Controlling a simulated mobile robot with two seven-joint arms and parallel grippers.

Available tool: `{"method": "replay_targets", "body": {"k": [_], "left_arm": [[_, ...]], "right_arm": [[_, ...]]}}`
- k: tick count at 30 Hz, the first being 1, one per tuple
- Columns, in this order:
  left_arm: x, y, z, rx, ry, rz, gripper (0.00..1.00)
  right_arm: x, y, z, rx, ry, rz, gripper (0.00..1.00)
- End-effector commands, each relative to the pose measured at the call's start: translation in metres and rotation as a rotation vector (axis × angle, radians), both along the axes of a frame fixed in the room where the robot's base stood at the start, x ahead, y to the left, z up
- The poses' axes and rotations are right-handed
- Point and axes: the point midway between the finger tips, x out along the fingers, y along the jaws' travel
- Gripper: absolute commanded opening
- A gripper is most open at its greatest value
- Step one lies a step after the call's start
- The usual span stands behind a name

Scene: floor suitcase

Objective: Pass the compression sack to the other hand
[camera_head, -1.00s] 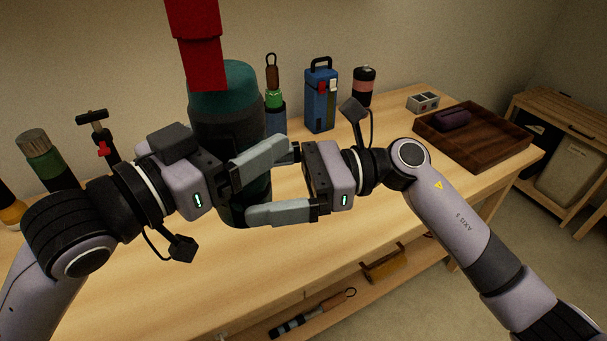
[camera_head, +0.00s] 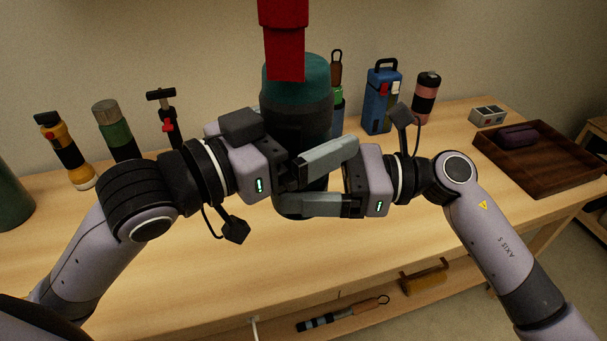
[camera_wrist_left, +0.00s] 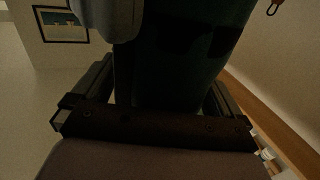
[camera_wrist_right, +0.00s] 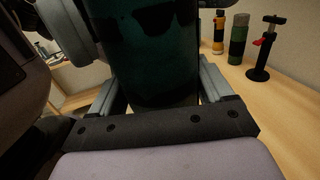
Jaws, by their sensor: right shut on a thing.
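The compression sack (camera_head: 300,112) is an upright dark cylinder with a teal top, held above the table. My right gripper (camera_head: 318,182) comes from the right, its two grey fingers shut on the sack; its view shows the sack (camera_wrist_right: 155,50) between the fingers. My left gripper (camera_head: 290,175) is against the sack's left side. Its fingers are mostly hidden in the head view. The left wrist view shows the sack (camera_wrist_left: 180,55) between them, but not clearly whether they press on it.
A red object (camera_head: 285,40) hangs in front of the sack's top. A wooden tray (camera_head: 540,165) is at right. The front tabletop is clear.

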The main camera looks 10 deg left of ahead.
Motion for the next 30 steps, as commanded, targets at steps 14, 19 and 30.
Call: {"method": "replay_targets", "body": {"k": [14,19,30], "left_arm": [[0.0,0.0,0.039,-0.002,-0.007,0.0,1.0],[0.0,0.0,0.063,-0.001,-0.006,-0.001,1.0],[0.0,0.0,0.097,-0.001,0.0,0.0,1.0]], "right_arm": [[0.0,0.0,0.001,0.002,0.0,-0.001,0.38],[0.0,0.0,0.001,0.002,0.0,-0.001,0.38],[0.0,0.0,0.001,0.002,0.0,-0.001,0.38]]}}
